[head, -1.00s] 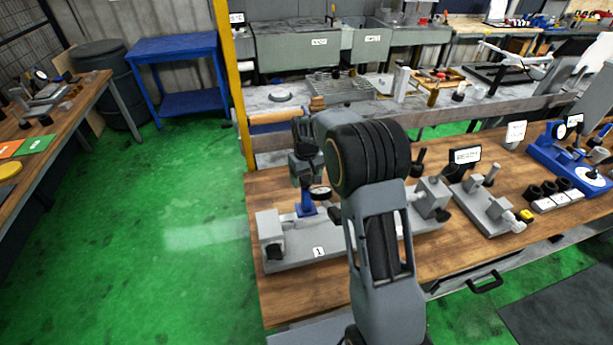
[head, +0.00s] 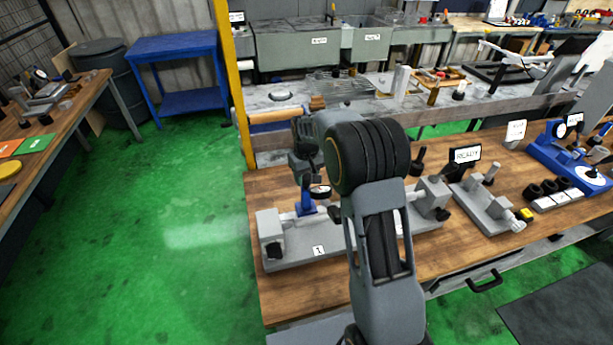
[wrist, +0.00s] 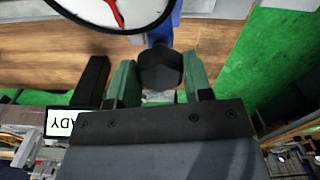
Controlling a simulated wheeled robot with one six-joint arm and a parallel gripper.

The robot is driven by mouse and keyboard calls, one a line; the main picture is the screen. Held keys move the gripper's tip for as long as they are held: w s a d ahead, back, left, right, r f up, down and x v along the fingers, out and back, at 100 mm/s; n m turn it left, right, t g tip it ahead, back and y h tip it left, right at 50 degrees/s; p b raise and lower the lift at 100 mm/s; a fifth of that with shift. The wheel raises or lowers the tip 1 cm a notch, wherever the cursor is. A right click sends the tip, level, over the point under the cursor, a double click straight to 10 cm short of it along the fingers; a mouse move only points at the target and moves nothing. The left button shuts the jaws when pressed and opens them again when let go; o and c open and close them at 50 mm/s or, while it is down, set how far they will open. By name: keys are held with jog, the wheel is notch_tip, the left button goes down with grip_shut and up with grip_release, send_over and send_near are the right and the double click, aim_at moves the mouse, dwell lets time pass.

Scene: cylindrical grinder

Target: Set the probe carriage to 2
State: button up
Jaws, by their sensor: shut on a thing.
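The probe carriage (head: 306,203) is a blue post on the long grey fixture, with a round dial gauge (head: 320,192) on it. The gauge also shows at the top of the wrist view (wrist: 110,12), with a red mark on its white face. My gripper (wrist: 160,78) has green fingers, one on each side of a black knob (wrist: 160,68) beside the blue post (wrist: 160,28), and is shut on it. In the head view my arm hides part of the fixture. A label 1 (head: 318,251) is on the fixture's front; no label 2 can be made out.
The grey fixture base (head: 285,259) stands on a wooden bench (head: 290,297). A small screen reading READY (head: 466,155) stands behind it to the right. Another grey fixture (head: 485,205) and a blue gauge stand (head: 560,155) are further right. Green floor lies left of the bench.

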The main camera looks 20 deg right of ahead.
jog(key=d, duration=1.5)
jog(key=shift+b, duration=0.35)
jog(key=o, duration=1.3)
jog(key=shift+c, duration=0.2)
notch_tip(320, 180, up, 14)
jog(key=b, duration=0.1)
jog(key=shift+b, duration=0.35)
jog(key=shift+f, duration=0.1)
